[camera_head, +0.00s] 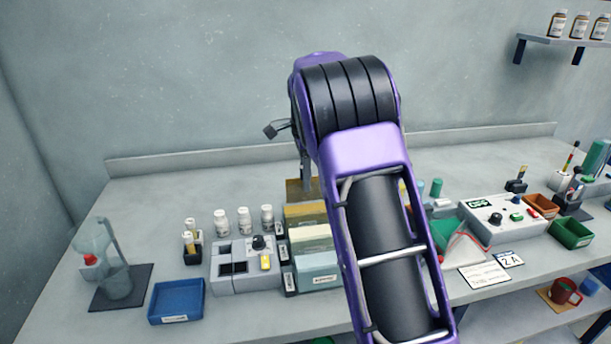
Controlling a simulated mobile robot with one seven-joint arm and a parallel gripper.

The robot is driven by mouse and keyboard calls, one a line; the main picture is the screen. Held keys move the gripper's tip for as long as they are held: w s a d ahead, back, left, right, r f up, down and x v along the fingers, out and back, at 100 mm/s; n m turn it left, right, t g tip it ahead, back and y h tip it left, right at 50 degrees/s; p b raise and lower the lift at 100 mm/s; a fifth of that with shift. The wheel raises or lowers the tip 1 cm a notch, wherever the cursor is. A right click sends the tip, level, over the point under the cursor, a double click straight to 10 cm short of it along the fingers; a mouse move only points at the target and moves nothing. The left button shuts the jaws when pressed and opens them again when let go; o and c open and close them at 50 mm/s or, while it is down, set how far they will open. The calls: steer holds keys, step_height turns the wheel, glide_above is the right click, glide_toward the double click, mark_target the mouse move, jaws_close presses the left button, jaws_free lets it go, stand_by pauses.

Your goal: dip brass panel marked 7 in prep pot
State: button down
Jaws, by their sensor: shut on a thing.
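My purple arm reaches away over the bench, and its wrist hides most of my gripper (305,168). The row has a yellow pot (305,214), a cream pot (309,238) and a pale blue pot (316,271) with a label. Their labels are too small to tell which is the prep pot.
Right of my arm are a grey meter box (490,228), a brown bin (540,206) and a green bin (570,233). The back left bench is clear.

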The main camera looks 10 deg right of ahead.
mark_target(306, 205)
steer(key=shift+f+b, duration=1.75)
steer(key=shift+f, duration=2.45)
stand_by(1.0)
steer(key=shift+r+p, duration=2.5)
steer(key=shift+r, duration=1.7)
